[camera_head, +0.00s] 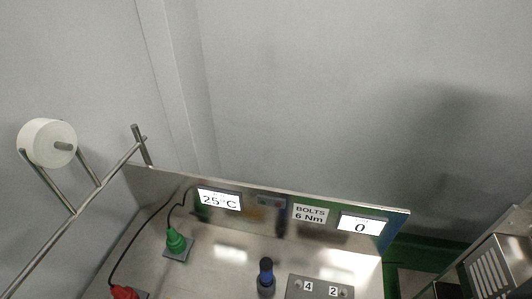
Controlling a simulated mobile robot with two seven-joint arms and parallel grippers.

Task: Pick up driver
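An upright tool with a black top and a blue body (266,279), which looks like the driver, stands on the metal worktop near the bottom edge of the head view. Its lower end is close to the frame edge. It stands left of a grey block (318,289) with labels 4 and 2. Neither of my grippers shows in the view, so their distance to the tool cannot be seen.
A metal back panel carries a 25°C display (219,200), a "BOLTS 6 Nm" label (309,214) and a display reading 0 (360,226). A green plug-like piece (176,241) and a red one (124,292) have black cables. A white roll (46,142) hangs left.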

